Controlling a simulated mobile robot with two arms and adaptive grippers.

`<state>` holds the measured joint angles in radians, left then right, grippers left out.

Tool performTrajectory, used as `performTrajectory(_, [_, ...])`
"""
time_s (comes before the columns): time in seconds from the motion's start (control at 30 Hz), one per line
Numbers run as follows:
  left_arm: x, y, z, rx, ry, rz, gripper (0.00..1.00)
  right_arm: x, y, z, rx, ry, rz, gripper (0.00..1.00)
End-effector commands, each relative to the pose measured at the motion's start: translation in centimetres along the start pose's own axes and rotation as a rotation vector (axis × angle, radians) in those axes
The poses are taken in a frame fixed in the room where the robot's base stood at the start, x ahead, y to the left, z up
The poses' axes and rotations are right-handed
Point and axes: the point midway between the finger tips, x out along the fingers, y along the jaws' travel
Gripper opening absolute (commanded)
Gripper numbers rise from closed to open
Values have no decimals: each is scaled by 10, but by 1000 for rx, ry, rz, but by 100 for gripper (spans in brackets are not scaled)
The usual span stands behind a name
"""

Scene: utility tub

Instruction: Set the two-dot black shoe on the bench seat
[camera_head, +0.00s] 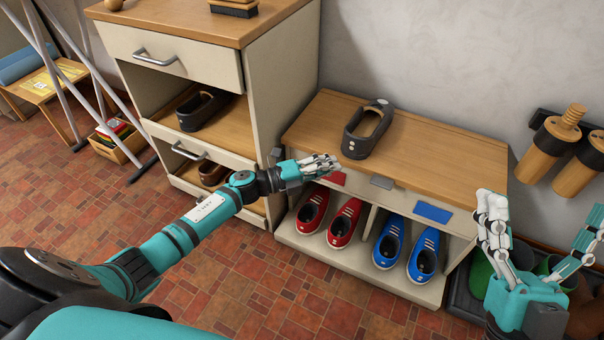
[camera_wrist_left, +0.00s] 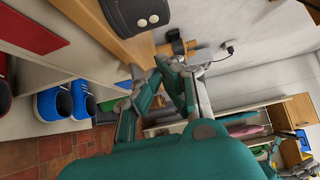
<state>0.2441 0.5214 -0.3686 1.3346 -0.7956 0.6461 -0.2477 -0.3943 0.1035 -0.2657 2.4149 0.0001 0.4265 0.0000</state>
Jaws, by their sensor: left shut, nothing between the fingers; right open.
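A black shoe (camera_head: 354,147) rests upright on the wooden bench seat (camera_head: 440,145), left of its middle. In the left wrist view the same black shoe (camera_wrist_left: 130,12) shows two white dots on its end. My left gripper (camera_head: 328,164) is shut and empty at the front edge of the seat, a little in front of the shoe and apart from it. It also shows in the left wrist view (camera_wrist_left: 163,72). My right gripper (camera_head: 540,232) is open and empty at the right, in front of the bench.
Red shoes (camera_head: 342,222) and blue shoes (camera_head: 388,245) stand in the bench's lower compartments. Another black shoe (camera_head: 205,108) lies in the cabinet (camera_head: 276,80) at the left. Wooden pegs (camera_head: 560,140) hang on the right wall. The seat's right part is clear.

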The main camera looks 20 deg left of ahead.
Motion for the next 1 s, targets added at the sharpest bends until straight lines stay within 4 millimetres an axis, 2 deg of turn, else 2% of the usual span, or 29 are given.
performTrajectory(0.2, [-41, 0, 0, 0, -1, 4, 0, 0, 4, 33, -11, -199, 7, 100])
performTrajectory(0.4, [-64, 0, 0, 1, 0, 2, 0, -5, 7, 52, -15, -312, 12, 100])
performTrajectory(1.0, [-69, 0, -1, -1, 1, 0, 0, -7, 7, 57, -16, -337, 13, 100])
